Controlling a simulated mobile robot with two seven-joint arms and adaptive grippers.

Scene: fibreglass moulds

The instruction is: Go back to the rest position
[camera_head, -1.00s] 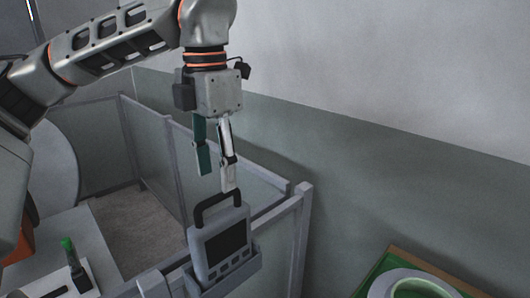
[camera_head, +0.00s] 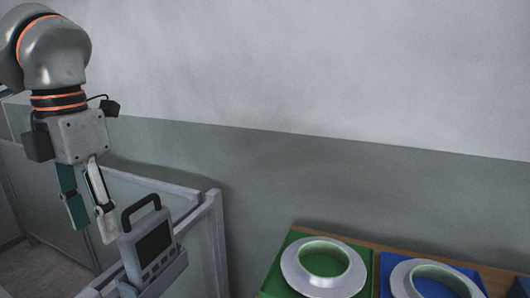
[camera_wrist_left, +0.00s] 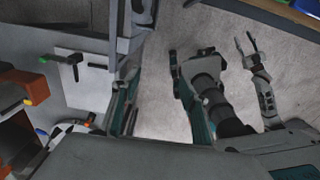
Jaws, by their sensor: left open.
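My left gripper (camera_head: 91,232) hangs down at the left of the head view, with its two fingers apart and nothing between them. In the left wrist view its teal-sided fingers (camera_wrist_left: 155,95) also stand apart, with pale floor between them. An arm with a small two-pronged end, which looks like my right gripper (camera_wrist_left: 246,45), shows at the upper right of that view. It is too small to judge its opening. A grey device (camera_head: 152,245) with a dark screen and black handle sits in a holder on the partition rail, just right of my left fingertips.
A framed partition (camera_head: 213,240) stands beside my left gripper. White ring-shaped moulds lie on a green board (camera_head: 277,275) and a blue board (camera_head: 391,265) at the lower right. The wall behind is bare. An orange part (camera_wrist_left: 38,85) shows left in the wrist view.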

